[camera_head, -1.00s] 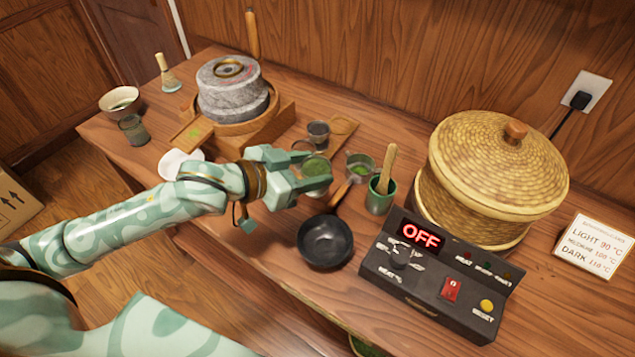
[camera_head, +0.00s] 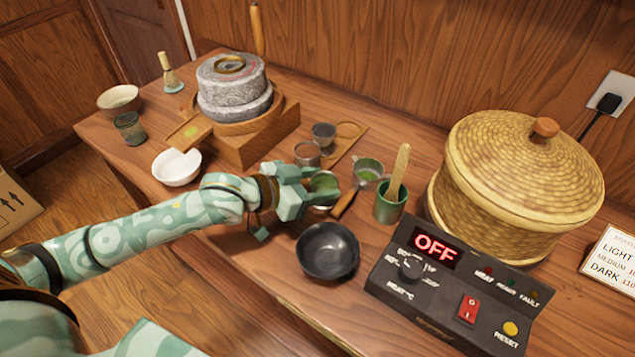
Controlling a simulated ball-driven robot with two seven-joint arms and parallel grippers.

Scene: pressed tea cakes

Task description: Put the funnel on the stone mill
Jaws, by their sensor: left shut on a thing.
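The stone mill (camera_head: 234,88) is a grey round stone with a brass ring on top, set on a wooden base at the back left. My left gripper (camera_head: 312,190) is shut at the front of the bench, right of and nearer than the mill. A small round thing with green inside (camera_head: 323,182) is at its fingertips and seems held; the fingers hide part of it. I cannot tell whether this is the funnel. Two small grey cup-like things, one nearer (camera_head: 307,153) and one farther (camera_head: 324,135), stand behind it. My right gripper is out of view.
A black pan (camera_head: 327,251) lies just in front of the gripper. A sieve (camera_head: 368,171), a green cup (camera_head: 389,206), a control box (camera_head: 440,290) and a lidded basket (camera_head: 515,180) stand to the right. A white bowl (camera_head: 176,168) is near the mill's front.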

